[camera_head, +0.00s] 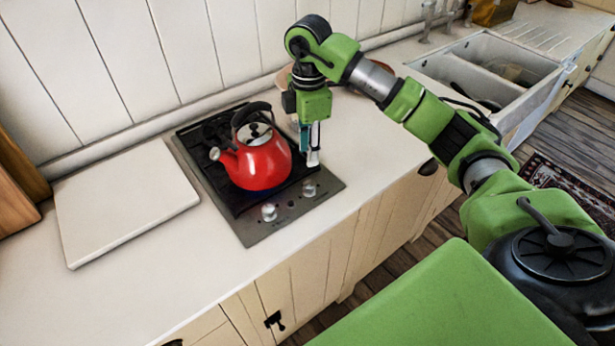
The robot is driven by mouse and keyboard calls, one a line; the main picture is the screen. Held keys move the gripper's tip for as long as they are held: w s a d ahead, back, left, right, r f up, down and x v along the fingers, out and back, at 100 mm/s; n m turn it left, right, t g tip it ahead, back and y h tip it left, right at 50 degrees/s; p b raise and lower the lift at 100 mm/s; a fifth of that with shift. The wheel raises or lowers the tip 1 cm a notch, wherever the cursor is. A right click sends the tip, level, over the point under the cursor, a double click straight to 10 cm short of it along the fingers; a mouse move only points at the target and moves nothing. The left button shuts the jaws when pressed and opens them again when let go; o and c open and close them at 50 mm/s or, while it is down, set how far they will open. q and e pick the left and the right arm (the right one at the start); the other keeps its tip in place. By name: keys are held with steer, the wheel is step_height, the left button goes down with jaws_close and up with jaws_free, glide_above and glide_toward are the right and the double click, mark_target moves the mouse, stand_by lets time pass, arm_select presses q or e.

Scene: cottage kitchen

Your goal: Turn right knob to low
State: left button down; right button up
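The right knob (309,188) is a small silver knob on the front strip of the dark two-burner hob (245,230). A matching left knob (269,212) sits to its left. My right gripper (311,158) points down just behind and above the right knob, beside the red kettle. It appears apart from the knob. Its fingertips look close together, but at this angle I cannot tell whether they are open or shut. The knob's pointer and markings are too small to read. My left gripper is out of view.
A red kettle (262,166) with a black handle stands on the hob, close to my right gripper. A pale board (120,205) lies left of the hob. A round, tan-rimmed dish (283,77) is partly hidden behind my arm. A white double sink (455,62) is at right.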

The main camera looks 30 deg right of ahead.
mark_target(308, 184)
step_height(308, 184, down, 10)
steer(key=shift+r+p, duration=0.2)
steer(key=shift+p, duration=1.05)
steer(key=shift+f, duration=0.65)
jaws_close()
